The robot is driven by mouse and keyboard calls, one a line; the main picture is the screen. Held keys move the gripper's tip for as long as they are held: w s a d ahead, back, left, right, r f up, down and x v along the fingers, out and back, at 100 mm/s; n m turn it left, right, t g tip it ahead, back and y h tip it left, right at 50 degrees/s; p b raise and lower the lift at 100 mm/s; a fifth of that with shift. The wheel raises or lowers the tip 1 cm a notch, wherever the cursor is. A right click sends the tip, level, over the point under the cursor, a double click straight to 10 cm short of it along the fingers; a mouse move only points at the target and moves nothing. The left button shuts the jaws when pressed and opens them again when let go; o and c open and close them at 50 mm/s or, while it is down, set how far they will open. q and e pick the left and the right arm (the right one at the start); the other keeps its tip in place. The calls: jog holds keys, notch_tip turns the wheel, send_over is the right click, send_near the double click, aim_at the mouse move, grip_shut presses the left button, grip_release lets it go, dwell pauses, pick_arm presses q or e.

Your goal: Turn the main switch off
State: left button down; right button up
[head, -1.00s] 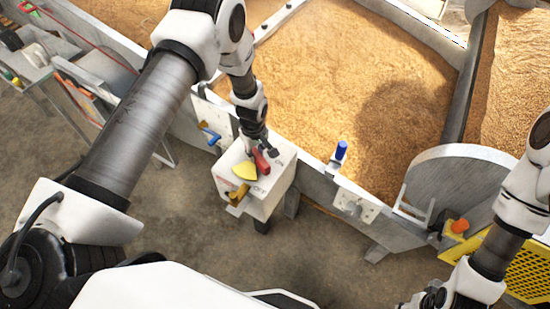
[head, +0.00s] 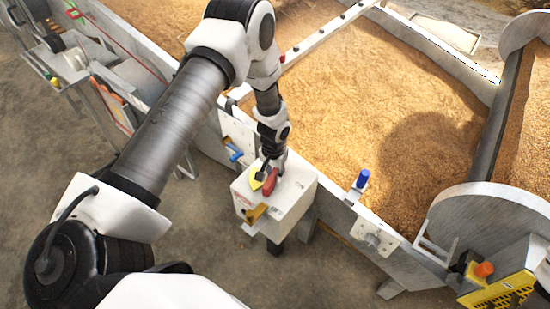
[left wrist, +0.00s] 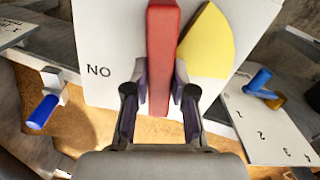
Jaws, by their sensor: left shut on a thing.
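The main switch is a red handle (head: 270,184) on top of a white box (head: 291,202), beside a yellow wedge (head: 256,184). In the left wrist view the red handle (left wrist: 163,50) runs lengthwise between my fingers, with the yellow wedge (left wrist: 207,43) to its right. The box face (left wrist: 110,35) carries letters that read "NO" to its left. My left gripper (head: 266,172) is shut on the red handle; its fingers (left wrist: 160,73) lie on either side of it. My right gripper is out of view.
An orange-yellow lever (head: 254,213) sticks out of the box front. A blue-handled lever (head: 236,156) is on the panel to its left. A blue knob (head: 362,179) stands on the trough wall to the right. Grain (head: 375,110) fills the trough behind.

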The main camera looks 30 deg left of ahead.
pick_arm(q)
jog(key=shift+s+a+f+m+b, duration=0.1)
jog(key=shift+m+b, duration=0.1)
jog(key=shift+m, duration=0.4)
jog(key=shift+f+m+b, duration=0.1)
jog(key=shift+m+b, duration=0.05)
jog(key=shift+m, duration=0.45)
jog(key=shift+r, duration=0.1)
jog(key=c, duration=1)
grip_release()
jog(key=shift+o, duration=0.2)
notch_tip(320, 180, up, 12)
